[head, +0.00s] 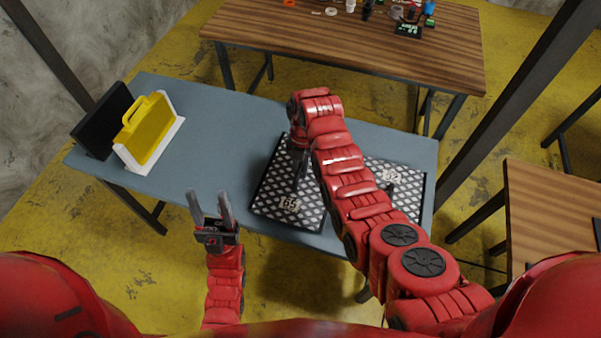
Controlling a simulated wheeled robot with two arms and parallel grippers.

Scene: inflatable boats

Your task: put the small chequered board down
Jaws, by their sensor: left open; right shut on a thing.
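A black-and-white chequered board marked 65 (275,197) is over the front middle of the grey-blue table (215,120). I cannot tell whether it rests flat on the table or hangs just above it. My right gripper (300,183) points down at this board and is shut on it; the arm hides part of the grip. A second chequered board, marked 52 (408,196), lies at the table's right end, partly hidden by my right arm. My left gripper (211,205) is open and empty, in front of the table's front edge, left of the boards.
A yellow handled panel in a white stand (150,133) and a black panel (103,122) stand at the table's left end. The table between them and the boards is clear. A wooden table (340,45) with small parts stands behind; another (550,215) is at right.

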